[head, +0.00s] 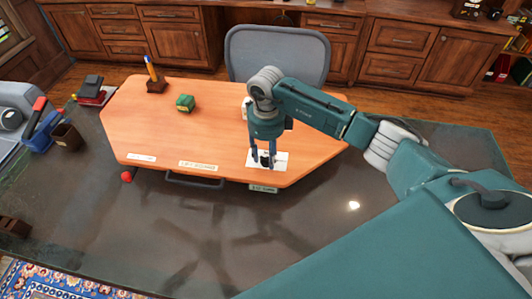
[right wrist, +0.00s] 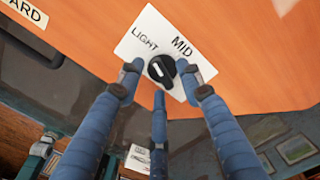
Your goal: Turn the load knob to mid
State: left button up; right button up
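The load knob (right wrist: 161,69) is small, round and black with a white mark, on a white card labelled LIGHT and MID. Its white mark appears to point toward LIGHT, not MID. The card (head: 281,163) lies on the front right of the orange wooden board (head: 215,130). My right gripper (head: 263,160) points down over the knob. In the right wrist view its blue fingers (right wrist: 160,75) stand around the knob, with small gaps visible at the sides; contact is hard to tell. My left gripper is not in view.
A chair (head: 278,55) stands behind. The dark desk front (head: 190,230) is clear.

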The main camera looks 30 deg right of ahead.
grip_shut()
dwell(0.4)
jog(key=m+b, duration=0.1)
jog(key=m, duration=0.2)
jog(key=shift+w+f, duration=0.1)
jog(key=m+b, duration=0.1)
jog(key=m, duration=0.2)
jog(key=shift+w+m, duration=0.1)
jog(key=shift+m, duration=0.2)
jog(key=m+b, duration=0.1)
jog(key=m, duration=0.2)
jog(key=shift+w+m, duration=0.1)
jog(key=shift+m, duration=0.2)
jog(key=shift+m+b, duration=0.3)
jog(key=shift+m, duration=1.5)
jog(key=shift+w, duration=0.1)
